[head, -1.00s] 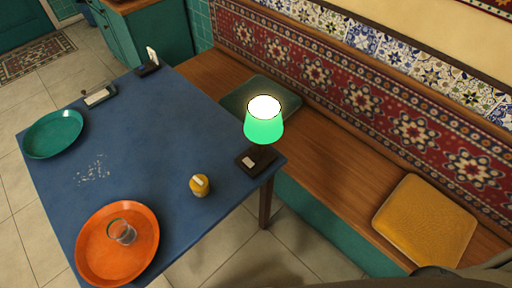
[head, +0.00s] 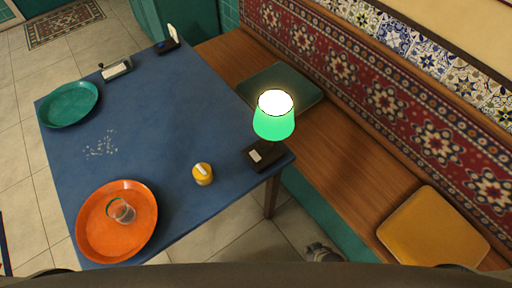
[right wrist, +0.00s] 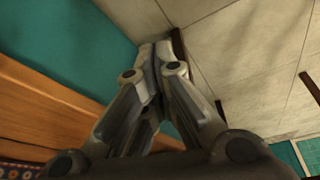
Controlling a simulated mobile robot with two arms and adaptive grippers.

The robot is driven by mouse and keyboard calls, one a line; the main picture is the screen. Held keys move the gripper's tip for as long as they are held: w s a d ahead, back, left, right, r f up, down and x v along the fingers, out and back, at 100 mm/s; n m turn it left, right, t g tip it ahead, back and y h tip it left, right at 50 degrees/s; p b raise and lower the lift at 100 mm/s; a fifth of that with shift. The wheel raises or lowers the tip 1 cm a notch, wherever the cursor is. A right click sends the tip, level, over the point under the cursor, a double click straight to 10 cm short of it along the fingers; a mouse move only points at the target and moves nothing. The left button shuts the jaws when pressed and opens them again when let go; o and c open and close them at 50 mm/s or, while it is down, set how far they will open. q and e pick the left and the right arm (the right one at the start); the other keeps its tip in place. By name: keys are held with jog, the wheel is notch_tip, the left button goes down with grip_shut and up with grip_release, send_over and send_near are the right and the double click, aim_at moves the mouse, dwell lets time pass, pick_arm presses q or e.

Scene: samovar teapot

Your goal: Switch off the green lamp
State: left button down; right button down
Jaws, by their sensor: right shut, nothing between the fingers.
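The green lamp (head: 274,118) stands on the right corner of the blue table in the head view. Its shade glows green with a bright white top, so it is lit. Its dark square base (head: 265,155) carries a small pale switch plate (head: 255,156). My right gripper (head: 322,252) shows at the bottom of the head view, below and to the right of the lamp, apart from it. In the right wrist view its fingers (right wrist: 155,55) are together with nothing between them. The lamp does not show in the right wrist view. My left gripper is not in view.
The blue table (head: 165,120) holds a teal plate (head: 68,104), an orange tray (head: 95,240) with a glass (head: 121,211), a yellow container (head: 203,174) near the lamp, and crumbs. A wooden bench (head: 340,150) with green and yellow cushions (head: 432,228) runs behind the table.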

jog(key=w+a+r+n+t+y, duration=0.1)
jog(key=w+a+r, duration=0.2)
jog(key=w+r, duration=0.3)
jog(key=w+a+r+n+t+y, duration=0.1)
jog(key=w+a+r, duration=0.3)
jog(key=w+r, duration=0.3)
jog(key=w+a+r+t+y, duration=0.1)
jog(key=w+a+r, duration=0.3)
jog(key=w+r, duration=0.3)
notch_tip(320, 180, up, 5)
jog(key=shift+a+r+n+t+y, duration=0.1)
jog(key=shift+a+n+t+y, duration=0.05)
jog(key=shift+n+t+y, duration=0.2)
jog(key=n+y, duration=0.2)
send_near(255, 155)
notch_tip(255, 155, up, 4)
jog(key=shift+s+a+m+t, duration=0.1)
jog(key=shift+s+m+t, duration=0.15)
jog(key=shift+s+t, duration=0.15)
jog(key=shift+w+f, duration=0.15)
jog(key=shift+f, duration=0.1)
jog(key=x, duration=0.9)
jog(key=shift+w+a+f+p, duration=0.1)
jog(key=shift+w+f+p, duration=0.2)
jog(key=shift+p, duration=0.1)
